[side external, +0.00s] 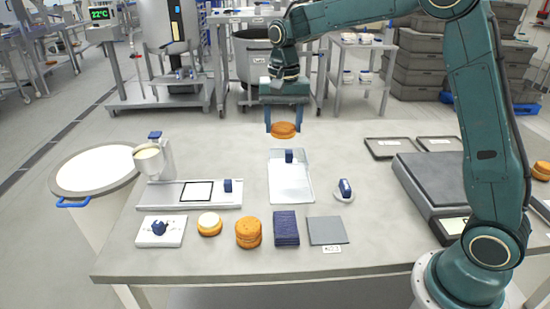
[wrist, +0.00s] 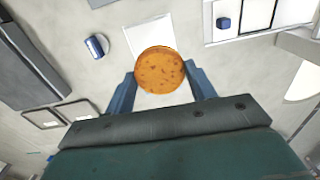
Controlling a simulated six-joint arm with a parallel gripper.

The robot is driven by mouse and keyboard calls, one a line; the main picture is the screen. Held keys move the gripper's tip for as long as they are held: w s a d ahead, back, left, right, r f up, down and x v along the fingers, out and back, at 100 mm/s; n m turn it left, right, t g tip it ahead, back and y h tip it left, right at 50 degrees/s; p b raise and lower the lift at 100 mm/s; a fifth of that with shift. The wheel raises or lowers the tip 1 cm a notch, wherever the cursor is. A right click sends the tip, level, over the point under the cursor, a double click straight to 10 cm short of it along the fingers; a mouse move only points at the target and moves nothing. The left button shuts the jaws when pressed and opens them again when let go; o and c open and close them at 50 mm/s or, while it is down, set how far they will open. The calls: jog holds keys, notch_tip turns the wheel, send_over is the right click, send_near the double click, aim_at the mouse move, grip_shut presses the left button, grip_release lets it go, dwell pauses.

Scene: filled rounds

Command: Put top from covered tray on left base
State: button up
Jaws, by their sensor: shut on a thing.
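My gripper (side external: 283,128) is shut on an orange-brown round top (side external: 284,130), held level in the air above the far end of the tray. In the wrist view the top (wrist: 160,70) sits between the two blue fingers. The tray (side external: 290,190) is pale and shallow, with a blue block (side external: 289,156) at its far end; whether a cover is on it I cannot tell. A cream-topped round base (side external: 209,223) sits at the front left of the table. A stack of orange-brown rounds (side external: 248,234) stands to its right.
Left of the tray is a white board with a black square outline (side external: 197,191) and a dispenser (side external: 155,163). A blue-handled white disc (side external: 344,191) lies right of the tray. Along the front are a white block (side external: 161,231), dark blue pad (side external: 286,228) and grey plate (side external: 327,231).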

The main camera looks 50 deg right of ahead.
jog(key=w+a+f, duration=0.2)
jog(key=a+f, duration=0.2)
jog(key=a, duration=0.6)
jog(key=w+a+f, duration=0.3)
jog(key=a+f, duration=0.2)
jog(key=a, duration=0.6)
jog(key=shift+a+n, duration=0.15)
jog(key=shift+n, duration=0.25)
jog(key=shift+f, duration=0.15)
send_over(209, 220)
jog(key=shift+f, duration=2.85)
jog(key=shift+f, duration=0.8)
jog(key=o, duration=1.2)
jog(key=shift+r, duration=0.15)
notch_tip(209, 220, up, 7)
